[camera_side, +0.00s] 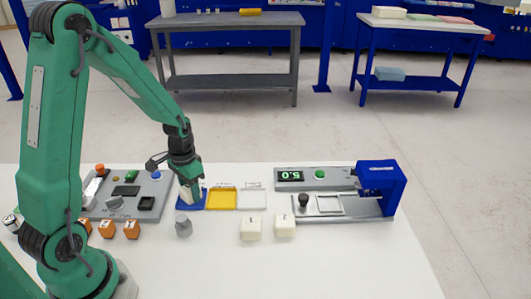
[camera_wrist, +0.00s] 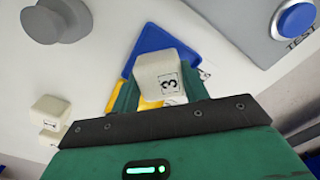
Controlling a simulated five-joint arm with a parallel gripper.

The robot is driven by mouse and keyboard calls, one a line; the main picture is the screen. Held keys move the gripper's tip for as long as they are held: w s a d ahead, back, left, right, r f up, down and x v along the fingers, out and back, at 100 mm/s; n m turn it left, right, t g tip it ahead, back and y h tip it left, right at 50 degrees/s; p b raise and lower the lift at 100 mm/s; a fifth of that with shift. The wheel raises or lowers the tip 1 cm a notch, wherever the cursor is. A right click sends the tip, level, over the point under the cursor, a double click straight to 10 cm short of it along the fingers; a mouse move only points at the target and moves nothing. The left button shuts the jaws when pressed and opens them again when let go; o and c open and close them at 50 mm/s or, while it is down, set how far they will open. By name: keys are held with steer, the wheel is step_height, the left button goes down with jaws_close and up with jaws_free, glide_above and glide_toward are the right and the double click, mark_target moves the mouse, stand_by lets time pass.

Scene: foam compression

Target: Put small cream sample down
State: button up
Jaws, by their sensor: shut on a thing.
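My gripper (camera_side: 190,188) is shut on a small cream sample (camera_wrist: 157,72), which has a black "3" on one face. In the side view the gripper points down at the blue tray (camera_side: 197,204), and the sample (camera_side: 184,194) shows partly between the fingers. In the wrist view the blue tray (camera_wrist: 150,42) lies behind the sample. I cannot tell whether the sample touches the tray or hangs just above it. Two other cream samples (camera_side: 251,229) (camera_side: 285,225) stand on the white table in front of the trays.
A yellow tray (camera_side: 221,200) and a white tray (camera_side: 252,200) adjoin the blue one on the right. A grey weight (camera_side: 183,227) stands just in front. A grey panel with a blue button (camera_side: 156,175) is left, and a blue press (camera_side: 382,185) is right.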

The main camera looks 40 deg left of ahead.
mark_target(189, 188)
steer(key=shift+f, duration=0.3)
steer(key=shift+f, duration=0.1)
steer(key=o, duration=0.7)
steer(key=shift+o, duration=0.2)
step_height(189, 188, up, 12)
stand_by(0.5)
steer(key=shift+d+r, duration=0.1)
steer(key=shift+r, duration=0.15)
